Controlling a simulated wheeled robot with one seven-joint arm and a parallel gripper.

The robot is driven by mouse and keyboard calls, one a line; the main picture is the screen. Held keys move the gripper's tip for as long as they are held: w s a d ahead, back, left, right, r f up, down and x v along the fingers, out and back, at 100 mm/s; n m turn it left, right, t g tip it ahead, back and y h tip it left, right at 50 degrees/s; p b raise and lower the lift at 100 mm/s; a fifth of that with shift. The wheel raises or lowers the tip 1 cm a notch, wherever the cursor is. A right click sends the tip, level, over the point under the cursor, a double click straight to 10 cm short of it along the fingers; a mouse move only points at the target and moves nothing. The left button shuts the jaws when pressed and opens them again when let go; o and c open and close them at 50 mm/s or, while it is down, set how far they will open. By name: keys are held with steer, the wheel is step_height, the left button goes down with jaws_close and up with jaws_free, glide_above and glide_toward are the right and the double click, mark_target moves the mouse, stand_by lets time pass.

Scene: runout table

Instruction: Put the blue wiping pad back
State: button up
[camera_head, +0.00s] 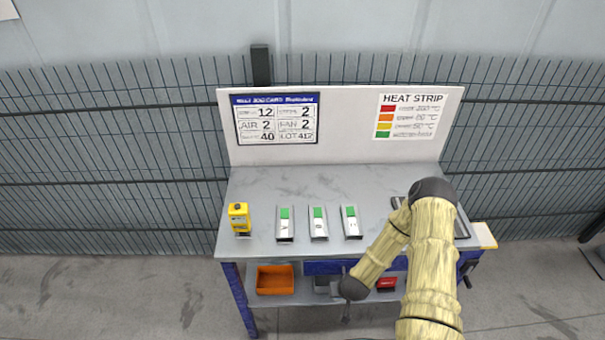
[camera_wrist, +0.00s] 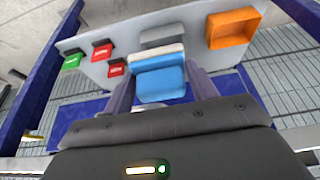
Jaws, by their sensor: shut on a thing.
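The blue wiping pad (camera_wrist: 160,83) shows in the wrist view, with a pale layer along its far edge. My gripper (camera_wrist: 160,76) is shut on it, one finger at each side. Past the pad, a grey container (camera_wrist: 163,36) sits on the lower shelf (camera_wrist: 190,31). The pad overlaps the container's near side in this view, and I cannot tell the gap between them. In the head view, the dark wrist end of my arm is low at the table's front, and the pad cannot be made out there.
An orange bin (camera_head: 274,280) stands left on the lower shelf. Red boxes (camera_wrist: 102,49) and a green box (camera_wrist: 71,62) stand on the other side. The tabletop (camera_head: 290,185) above carries a yellow device (camera_head: 239,217) and several labelled grey holders (camera_head: 318,223). Blue table legs (camera_head: 239,297) flank the shelf.

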step_height(320, 180, up, 6)
steer(key=p, duration=0.4)
steer(key=shift+r+p, duration=0.15)
steer(key=shift+p, duration=0.25)
steer(key=shift+f, duration=0.2)
steer(key=w+a+r+n+g+y, duration=0.1)
steer(key=w+a+r+n, duration=0.3)
steer(key=r, duration=0.5)
steer(key=w+a+r+n+g+y, duration=0.2)
steer(key=w+a+r+n, duration=0.2)
steer(key=r+n, duration=0.4)
steer(key=w+a+r+n+g+y, duration=0.1)
steer(key=w+a+r+n, duration=0.3)
steer(key=r, duration=0.5)
steer(key=shift+w+r+n+y, duration=0.3)
steer(key=shift+w+r+n, duration=0.1)
steer(key=shift+w+n, duration=0.6)
